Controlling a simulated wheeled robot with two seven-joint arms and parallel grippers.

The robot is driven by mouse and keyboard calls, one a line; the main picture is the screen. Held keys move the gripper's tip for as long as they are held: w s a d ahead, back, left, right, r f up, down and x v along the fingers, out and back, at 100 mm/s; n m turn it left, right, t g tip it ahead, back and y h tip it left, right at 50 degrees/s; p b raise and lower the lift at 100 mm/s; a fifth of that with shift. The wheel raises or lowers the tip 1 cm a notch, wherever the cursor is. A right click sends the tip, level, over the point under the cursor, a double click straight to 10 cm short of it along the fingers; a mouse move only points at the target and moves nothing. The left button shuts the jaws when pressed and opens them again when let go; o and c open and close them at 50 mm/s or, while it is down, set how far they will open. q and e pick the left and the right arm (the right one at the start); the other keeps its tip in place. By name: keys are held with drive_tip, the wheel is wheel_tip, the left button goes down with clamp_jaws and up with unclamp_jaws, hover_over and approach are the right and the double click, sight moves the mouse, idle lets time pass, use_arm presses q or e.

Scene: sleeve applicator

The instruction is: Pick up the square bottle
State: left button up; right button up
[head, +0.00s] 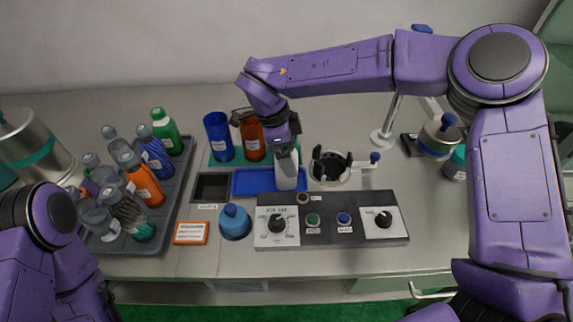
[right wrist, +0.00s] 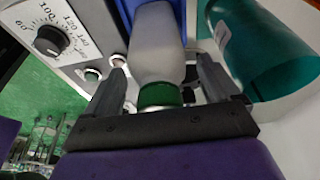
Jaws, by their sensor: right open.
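A pale, frosted bottle (head: 287,170) stands at the right end of the blue tray (head: 252,183) in the head view. In the right wrist view the bottle (right wrist: 158,45) shows a whitish body and a green neck or cap. I cannot tell from these views whether its body is square. My right gripper (head: 284,143) reaches it from above. In the right wrist view my right gripper (right wrist: 163,78) is open, with one finger on each side of the bottle's green end, and gaps show beside it. My left arm is at the lower left; its gripper is not visible.
A control box (head: 330,220) with knobs and buttons lies in front. A clamp device (head: 330,168) is close on the right. A rack (head: 177,180) of several bottles is at left.

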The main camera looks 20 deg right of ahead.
clamp_jaws()
